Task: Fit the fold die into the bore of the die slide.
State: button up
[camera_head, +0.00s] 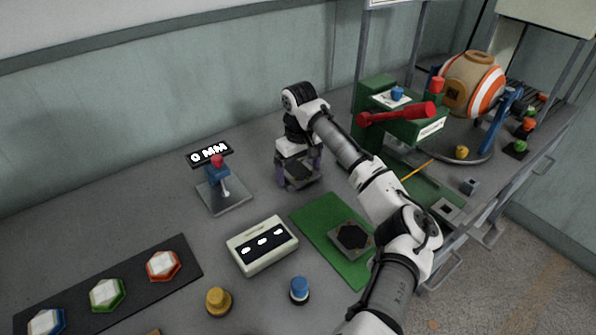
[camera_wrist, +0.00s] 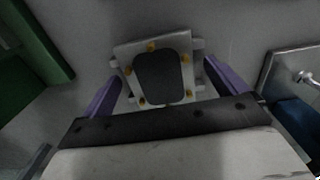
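My gripper (camera_head: 298,178), with purple fingers, points down near the table behind the white box. In the wrist view the fingers (camera_wrist: 165,72) stand wide apart on either side of a light metal block (camera_wrist: 131,59) with a dark rounded face and several brass studs. Side tabs on the block come close to the fingers; I see no clear grip. I cannot tell whether this block is the fold die. A small grey plate with a dark opening (camera_head: 447,208), perhaps the die slide, sits at the green press base, right of my arm.
A green press (camera_head: 376,124) with a red lever stands behind my arm. A gauge stand (camera_head: 225,194) reading "0 MM" is left of my gripper. A white three-light box (camera_head: 262,247), yellow knob (camera_head: 218,301) and blue knob (camera_head: 299,290) stand in front. The back-left table is clear.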

jog(key=c, duration=1.1)
